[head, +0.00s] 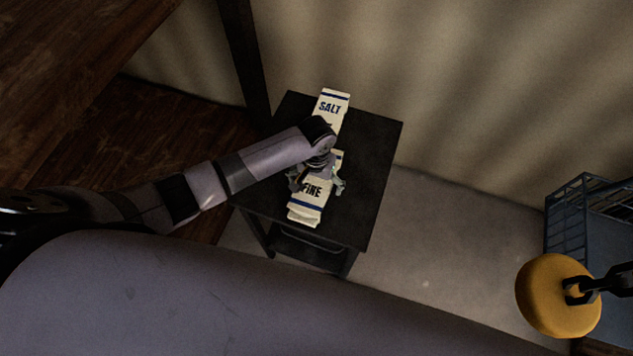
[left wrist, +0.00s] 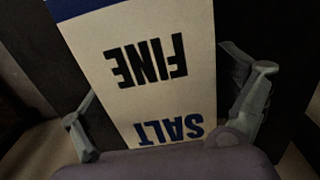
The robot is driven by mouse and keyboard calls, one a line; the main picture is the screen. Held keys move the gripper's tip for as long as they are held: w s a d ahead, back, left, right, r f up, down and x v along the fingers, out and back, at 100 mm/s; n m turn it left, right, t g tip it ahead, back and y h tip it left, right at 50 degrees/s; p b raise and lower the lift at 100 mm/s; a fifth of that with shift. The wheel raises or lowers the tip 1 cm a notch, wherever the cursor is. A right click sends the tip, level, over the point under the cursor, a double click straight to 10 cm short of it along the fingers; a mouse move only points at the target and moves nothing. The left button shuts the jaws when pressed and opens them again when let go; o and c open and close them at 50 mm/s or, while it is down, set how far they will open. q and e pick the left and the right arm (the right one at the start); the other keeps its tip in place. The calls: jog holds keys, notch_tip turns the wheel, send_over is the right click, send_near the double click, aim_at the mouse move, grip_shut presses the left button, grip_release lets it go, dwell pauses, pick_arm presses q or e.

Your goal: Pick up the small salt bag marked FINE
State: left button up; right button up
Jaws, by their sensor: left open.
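The salt bag marked FINE (head: 306,207) is cream with dark blue bands and lies on the small dark table near its front edge. In the left wrist view the bag (left wrist: 150,62) fills the middle, with FINE and SALT upside down. My left gripper (head: 318,186) is open above the bag and hides part of it. In the left wrist view its fingers stand on either side of the bag, with dark gaps beside it. My right gripper is not in view.
A second cream bag marked SALT (head: 331,106) lies farther back on the dark table (head: 375,155); my arm partly hides it. A blue wire crate (head: 570,225) and a yellow disc (head: 552,295) with a black chain are at the right. Grey floor between is clear.

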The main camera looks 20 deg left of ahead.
pick_arm(q)
jog(key=c, duration=2)
jog(key=shift+w+r, duration=0.15)
jog(key=shift+c, duration=0.2)
